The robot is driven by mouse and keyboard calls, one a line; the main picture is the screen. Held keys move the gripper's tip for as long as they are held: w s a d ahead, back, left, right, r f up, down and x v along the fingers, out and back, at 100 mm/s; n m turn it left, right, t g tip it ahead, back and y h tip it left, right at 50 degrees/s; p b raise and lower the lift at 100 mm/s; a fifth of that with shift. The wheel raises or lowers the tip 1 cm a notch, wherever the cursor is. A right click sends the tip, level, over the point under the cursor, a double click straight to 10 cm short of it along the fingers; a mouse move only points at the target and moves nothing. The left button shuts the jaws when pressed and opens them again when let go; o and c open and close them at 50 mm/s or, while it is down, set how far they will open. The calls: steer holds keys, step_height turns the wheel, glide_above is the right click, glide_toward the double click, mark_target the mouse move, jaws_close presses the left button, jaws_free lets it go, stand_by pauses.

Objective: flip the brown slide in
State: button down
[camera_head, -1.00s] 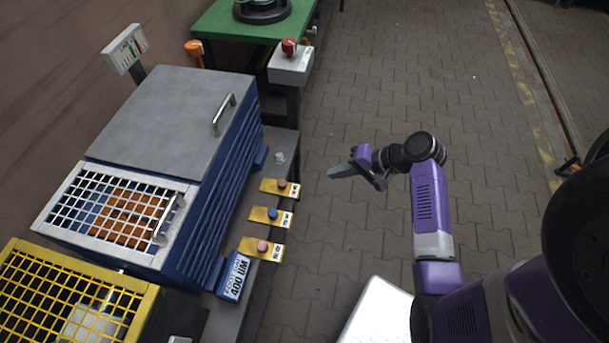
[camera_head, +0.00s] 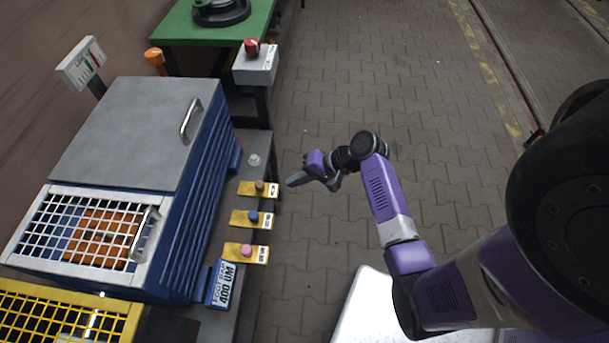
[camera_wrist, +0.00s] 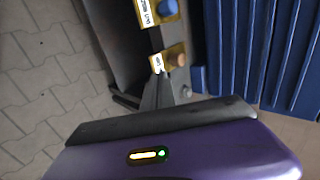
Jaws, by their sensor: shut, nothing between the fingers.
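The brown slide is a yellow plate with a brown knob (camera_head: 259,186), the farthest of three on the ledge beside the blue cabinet. Its white label is at its right end. In the wrist view the brown knob (camera_wrist: 180,59) shows just beyond the fingertips. My gripper (camera_head: 291,183) is shut and empty, just to the right of the slide's labelled end in the head view. In the wrist view my fingers (camera_wrist: 160,85) point at the slide and cover part of it. I cannot tell whether they touch it.
The blue-knob slide (camera_head: 252,218) and the pink-knob slide (camera_head: 246,251) lie nearer on the same ledge. A clear knob (camera_head: 254,160) sits beyond the brown slide. The blue cabinet (camera_head: 190,210) walls the left side. A red-button box (camera_head: 256,65) stands farther back. Paved floor lies open to the right.

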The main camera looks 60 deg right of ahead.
mark_target(257, 184)
steer(key=shift+w+a+f, duration=0.35)
steer(key=shift+w, duration=0.65)
steer(key=shift+w+a+f, duration=0.4)
steer(key=shift+w, duration=0.6)
steer(key=shift+w+a+f, duration=0.35)
steer(key=shift+w, duration=0.65)
steer(key=shift+w+a+p, duration=0.15)
steer(key=shift+w+a, duration=0.15)
steer(key=shift+w, duration=0.5)
steer(key=shift+w+a+p, duration=0.2)
steer(key=shift+w+a, duration=0.05)
steer(key=shift+w, duration=0.55)
steer(key=shift+w+a+p, duration=0.15)
steer(key=shift+w+a, duration=0.15)
steer(key=shift+w, duration=0.5)
